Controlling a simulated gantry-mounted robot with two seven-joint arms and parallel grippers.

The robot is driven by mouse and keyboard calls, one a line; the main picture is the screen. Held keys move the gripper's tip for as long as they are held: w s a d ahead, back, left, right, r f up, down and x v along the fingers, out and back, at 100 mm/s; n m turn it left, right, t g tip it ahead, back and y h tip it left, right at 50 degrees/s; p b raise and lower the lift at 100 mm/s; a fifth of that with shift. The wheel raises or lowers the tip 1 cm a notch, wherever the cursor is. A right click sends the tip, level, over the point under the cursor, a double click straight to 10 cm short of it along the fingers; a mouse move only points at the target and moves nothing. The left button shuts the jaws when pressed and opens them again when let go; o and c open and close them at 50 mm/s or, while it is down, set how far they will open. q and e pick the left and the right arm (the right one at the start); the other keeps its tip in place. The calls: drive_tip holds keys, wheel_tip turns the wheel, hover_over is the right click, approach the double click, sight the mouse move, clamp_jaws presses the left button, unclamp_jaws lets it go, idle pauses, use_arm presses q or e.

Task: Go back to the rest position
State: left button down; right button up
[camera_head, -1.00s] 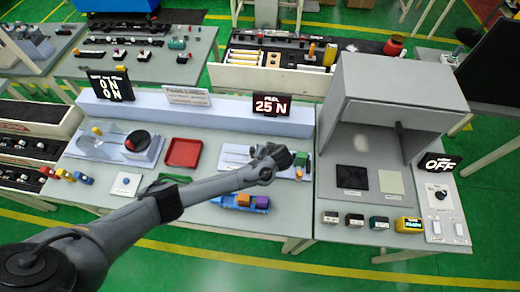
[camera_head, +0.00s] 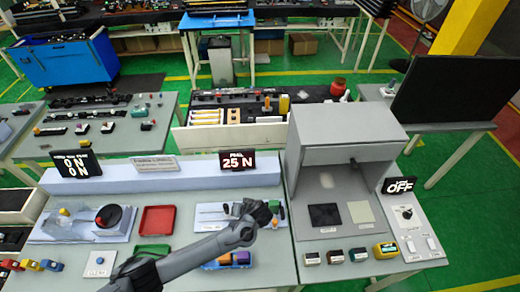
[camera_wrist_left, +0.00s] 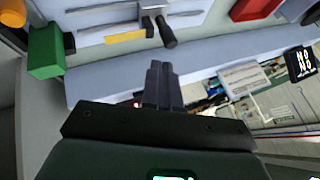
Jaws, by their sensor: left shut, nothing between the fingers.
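My left gripper (camera_head: 262,210) reaches in from the lower left over the middle of the bench, beside the pale fixture (camera_head: 210,209) under the "25 N" sign. In the left wrist view its two dark fingers (camera_wrist_left: 161,82) are together with nothing between them. That view also shows the fixture (camera_wrist_left: 90,28) with its metal rails, a dark handle (camera_wrist_left: 167,32), a yellow bar (camera_wrist_left: 125,37) and a green block (camera_wrist_left: 45,52). The gripper's tip hides part of the fixture in the head view. My right gripper is not in view.
A red tray (camera_head: 157,219) and a green tray (camera_head: 152,250) lie left of the arm. A grey hooded booth (camera_head: 345,150) stands to the right, with an "OFF" panel (camera_head: 400,186) beside it. The "25 N" display (camera_head: 237,161) stands behind the gripper.

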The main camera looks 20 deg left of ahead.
use_arm(q)
drive_tip(key=s+d+m+g+h, duration=0.1)
drive_tip(key=s+d+m+h, duration=0.3)
drive_tip(key=s+d, duration=0.75)
drive_tip(key=s+a+r+h, duration=0.1)
drive_tip(key=s+a+r, duration=0.3)
drive_tip(key=s+r, duration=0.2)
drive_tip(key=s+a+r+m+t+h, duration=0.1)
drive_tip(key=s+a+r, duration=0.4)
drive_tip(key=s, duration=0.6)
drive_tip(key=shift+a+r+h, duration=0.3)
drive_tip(key=shift+r, duration=0.35)
drive_tip(key=shift+s, duration=0.1)
